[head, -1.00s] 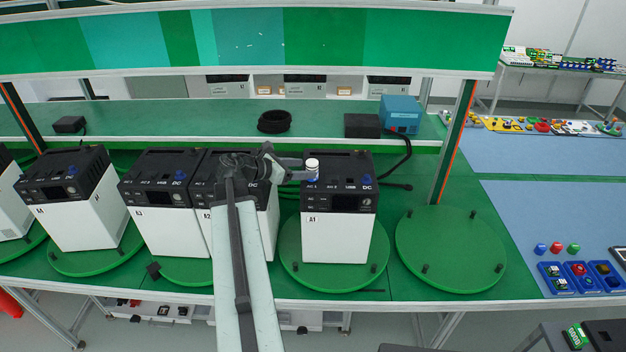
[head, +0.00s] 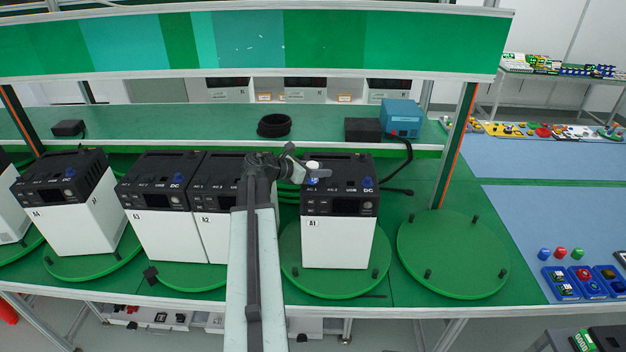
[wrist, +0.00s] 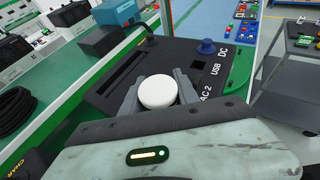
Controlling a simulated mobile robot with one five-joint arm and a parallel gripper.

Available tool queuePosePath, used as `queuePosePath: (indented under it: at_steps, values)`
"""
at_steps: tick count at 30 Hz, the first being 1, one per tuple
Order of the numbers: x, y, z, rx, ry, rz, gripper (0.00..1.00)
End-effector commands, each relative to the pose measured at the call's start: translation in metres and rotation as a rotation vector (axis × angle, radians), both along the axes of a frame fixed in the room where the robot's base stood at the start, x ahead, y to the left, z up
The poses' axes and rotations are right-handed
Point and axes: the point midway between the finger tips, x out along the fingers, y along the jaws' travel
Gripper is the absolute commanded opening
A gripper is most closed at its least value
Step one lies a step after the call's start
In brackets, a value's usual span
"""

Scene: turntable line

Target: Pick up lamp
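The lamp (wrist: 158,92) shows in the wrist view as a round white cap between the two grey fingers. In the head view the lamp (head: 313,165) is a small white cap above a blue part, over the top of the box marked A1 (head: 338,243). My gripper (wrist: 158,84) has one finger on each side of the lamp and looks open, with the fingers close to the cap. In the head view my gripper (head: 318,173) is low over the top of A1. The lamp's lower part is hidden in the wrist view.
A blue knob (wrist: 206,47) stands on A1 near the DC label. Box A2 (head: 215,225) is on the left. An empty green turntable (head: 452,252) is on the right. A blue device (head: 401,117), black block (head: 362,129) and coiled cable (head: 274,124) sit behind.

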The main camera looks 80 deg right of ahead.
Motion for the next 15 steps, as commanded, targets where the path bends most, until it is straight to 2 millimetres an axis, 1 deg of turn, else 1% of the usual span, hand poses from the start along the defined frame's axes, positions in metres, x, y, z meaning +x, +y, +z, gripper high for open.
queuePosePath:
  at_steps: [1, 2, 3, 11, 15]
  values:
    - [0.000, 0.000, 0.000, 0.000, 0.000, 0.000, 0.12]
    - [0.000, 0.000, 0.000, 0.000, 0.000, -0.001, 0.03]
    - [0.000, 0.000, 0.000, 0.000, 0.000, -0.001, 0.00]
    - [0.000, 0.000, 0.002, 0.000, 0.000, -0.001, 0.00]
    - [0.001, 0.000, 0.012, 0.000, 0.001, 0.001, 0.00]
